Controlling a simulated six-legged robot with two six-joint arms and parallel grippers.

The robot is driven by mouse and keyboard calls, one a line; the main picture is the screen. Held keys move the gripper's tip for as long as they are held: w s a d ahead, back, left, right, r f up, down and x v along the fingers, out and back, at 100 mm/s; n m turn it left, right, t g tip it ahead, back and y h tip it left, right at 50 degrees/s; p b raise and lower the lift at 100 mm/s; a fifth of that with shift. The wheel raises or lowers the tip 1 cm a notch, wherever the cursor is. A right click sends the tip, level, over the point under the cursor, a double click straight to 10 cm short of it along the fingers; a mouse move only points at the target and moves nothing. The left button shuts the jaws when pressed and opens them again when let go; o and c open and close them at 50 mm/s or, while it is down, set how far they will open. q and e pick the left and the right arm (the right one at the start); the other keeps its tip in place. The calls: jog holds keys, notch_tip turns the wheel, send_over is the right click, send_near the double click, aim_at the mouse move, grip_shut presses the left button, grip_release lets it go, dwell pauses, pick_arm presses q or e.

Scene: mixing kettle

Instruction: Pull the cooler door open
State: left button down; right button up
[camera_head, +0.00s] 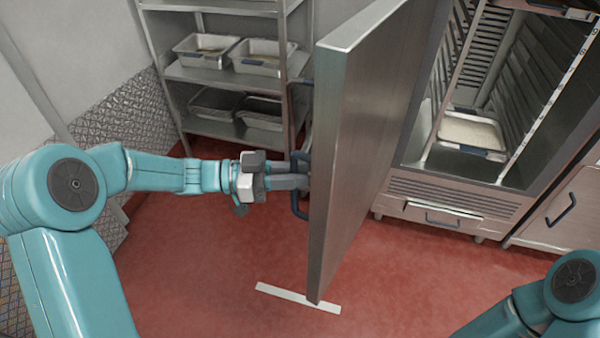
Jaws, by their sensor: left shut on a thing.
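The cooler door (362,140) stands swung wide open, its edge toward me, in the middle of the view. The cooler (455,191) is behind it at the right, and its inside shows. My left gripper (303,176) reaches in from the left and is shut on the door handle (294,206), a dark bar on the door's left face. The fingertips are partly hidden against the handle. My right arm shows only as a teal piece at the bottom right corner; its gripper is out of view.
A metal shelf rack (232,82) with several pans stands behind the door at the left. A tray (470,133) sits inside the cooler. A cabinet (562,212) is at the right. A white strip (298,297) lies on the red floor, which is otherwise clear in front.

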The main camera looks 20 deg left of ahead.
pick_arm(q)
jog(key=shift+w+a, duration=0.25)
jog(key=shift+a, duration=0.35)
pick_arm(e)
jog(key=shift+w+a+r, duration=0.15)
jog(key=shift+a+r, duration=0.05)
jog(key=shift+a, duration=0.2)
pick_arm(q)
jog(key=c, duration=1.2)
grip_release()
jog(key=shift+d, duration=0.15)
pick_arm(e)
jog(key=shift+d, duration=0.15)
pick_arm(q)
jog(key=shift+a, duration=0.2)
jog(key=b+v, duration=0.1)
jog(key=v, duration=1.5)
jog(key=shift+f, duration=0.1)
pick_arm(e)
jog(key=shift+f, duration=0.7)
